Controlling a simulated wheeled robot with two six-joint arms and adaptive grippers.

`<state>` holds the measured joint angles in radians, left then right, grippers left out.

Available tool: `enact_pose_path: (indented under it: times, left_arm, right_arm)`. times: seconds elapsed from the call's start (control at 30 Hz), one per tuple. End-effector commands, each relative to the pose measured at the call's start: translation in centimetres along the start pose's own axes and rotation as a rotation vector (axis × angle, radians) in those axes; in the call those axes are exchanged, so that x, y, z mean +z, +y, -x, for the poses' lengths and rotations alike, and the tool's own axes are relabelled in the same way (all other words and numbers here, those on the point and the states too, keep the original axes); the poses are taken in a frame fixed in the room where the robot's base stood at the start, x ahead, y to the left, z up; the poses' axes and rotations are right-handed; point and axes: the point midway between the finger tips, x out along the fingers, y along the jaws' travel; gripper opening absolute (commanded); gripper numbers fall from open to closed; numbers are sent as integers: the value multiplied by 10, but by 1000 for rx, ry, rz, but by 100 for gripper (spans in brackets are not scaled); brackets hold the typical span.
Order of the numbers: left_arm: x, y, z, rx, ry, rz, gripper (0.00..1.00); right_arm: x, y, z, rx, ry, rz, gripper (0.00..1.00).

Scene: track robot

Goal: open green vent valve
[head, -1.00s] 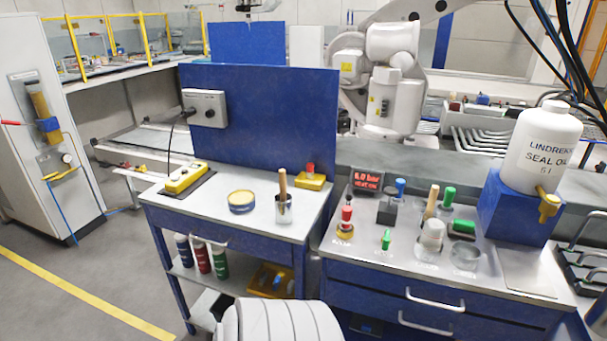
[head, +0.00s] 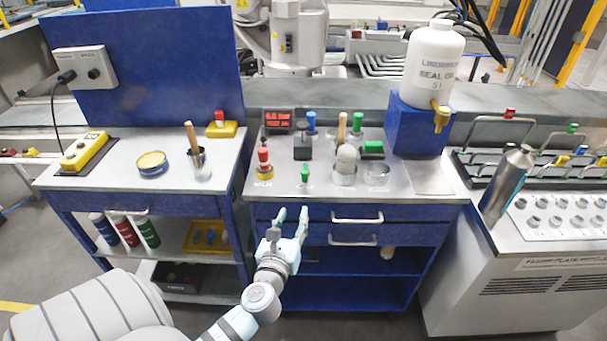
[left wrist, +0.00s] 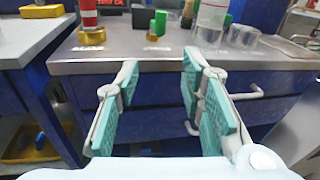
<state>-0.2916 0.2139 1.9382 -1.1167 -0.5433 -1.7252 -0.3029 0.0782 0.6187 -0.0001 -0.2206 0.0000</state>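A small green valve (head: 305,173) stands upright near the front edge of the grey bench top, between a red-topped fitting and a clear cup. It also shows in the left wrist view (left wrist: 158,28), past my fingertips near the top. My left gripper (head: 292,214) is in front of the bench's drawers, below and short of the green valve. Its two fingers are spread with nothing between them, as the left wrist view (left wrist: 160,68) also shows. It touches nothing that I can see. My right gripper is not in view.
A red-topped fitting (head: 263,162) stands left of the valve and a clear cup (head: 345,170) right of it. A black block (head: 303,147) is behind. The bench's front edge and drawer handles (head: 357,218) lie near the gripper. A white oil bottle (head: 433,65) stands right.

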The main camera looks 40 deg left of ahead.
Motion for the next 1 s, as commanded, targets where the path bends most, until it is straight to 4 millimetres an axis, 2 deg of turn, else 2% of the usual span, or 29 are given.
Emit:
enact_pose_path:
  times: [0.03,0.1,0.23,0.4,0.6,0.77,1.0]
  left_arm:
    - [18,-2,0,-1,-44,-55,36]
    - [30,-4,-5,1,-74,-97,36]
    - [33,-3,-30,2,-77,-100,36]
    - [34,-4,-80,2,-74,-98,36]
    - [36,-4,-125,2,-72,-95,36]
    - [37,-4,-141,0,-70,-94,36]
    - [38,-4,-142,0,-69,-94,36]
  right_arm:
    - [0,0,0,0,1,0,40]
    - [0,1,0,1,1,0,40]
    - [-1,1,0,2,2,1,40]
    - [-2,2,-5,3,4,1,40]
    - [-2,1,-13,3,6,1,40]
    - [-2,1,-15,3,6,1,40]
    - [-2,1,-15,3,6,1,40]
